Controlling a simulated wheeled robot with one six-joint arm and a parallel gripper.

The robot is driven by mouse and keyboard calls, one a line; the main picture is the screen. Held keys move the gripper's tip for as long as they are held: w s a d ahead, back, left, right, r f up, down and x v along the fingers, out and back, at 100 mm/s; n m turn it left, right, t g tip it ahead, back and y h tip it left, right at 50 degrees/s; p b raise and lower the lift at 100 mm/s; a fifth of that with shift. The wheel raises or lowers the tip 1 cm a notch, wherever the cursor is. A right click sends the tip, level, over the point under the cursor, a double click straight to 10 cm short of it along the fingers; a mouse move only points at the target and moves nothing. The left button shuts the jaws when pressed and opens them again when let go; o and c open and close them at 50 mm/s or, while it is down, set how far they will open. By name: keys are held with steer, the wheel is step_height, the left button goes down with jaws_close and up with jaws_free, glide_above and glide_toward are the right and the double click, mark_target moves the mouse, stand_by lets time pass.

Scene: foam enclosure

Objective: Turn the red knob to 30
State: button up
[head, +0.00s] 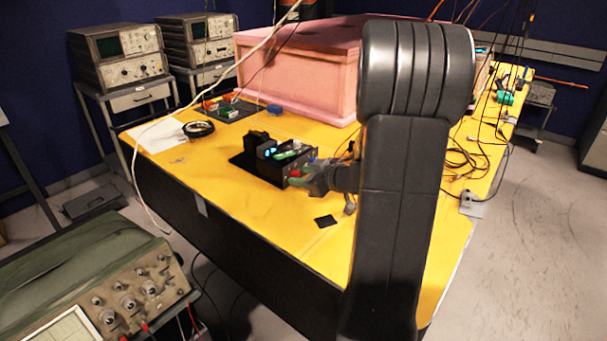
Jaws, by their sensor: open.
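A small black instrument box (270,160) stands on the yellow table, with a lit blue-green display and coloured parts on its front. A small red part (294,173), which looks like the red knob, shows at the front right end of the box. My gripper (306,180) is open, right at that front end, with its fingers close around or beside the red part. I cannot tell whether they touch it. The fingers partly hide the front panel, and the knob's scale and pointer are too small to read.
A pink foam enclosure (300,68) stands behind the box. Loose cables (462,155) lie to the right. A black square (326,221) lies in front on clear yellow tabletop (265,215).

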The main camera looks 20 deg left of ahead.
steer(key=shift+s+a, duration=0.1)
jaws_close()
steer(key=shift+f+b, duration=0.15)
steer(key=shift+b, duration=0.35)
steer(key=shift+w+f+m+g+b, duration=0.1)
steer(key=shift+w+m+g+b, duration=0.1)
steer(key=shift+m+g+b, duration=0.6)
steer(key=m+b, duration=0.1)
steer(key=b, duration=0.2)
steer(key=shift+w+m+g+y, duration=0.1)
steer(key=shift+m+g+y, duration=0.2)
steer(key=shift+m+g, duration=0.1)
steer(key=m+g+b, duration=0.1)
steer(key=m, duration=0.1)
steer(key=m+g+y+b, duration=0.1)
steer(key=shift+w+m+y, duration=0.15)
steer(key=shift+m+y, duration=0.15)
steer(key=shift+m, duration=0.1)
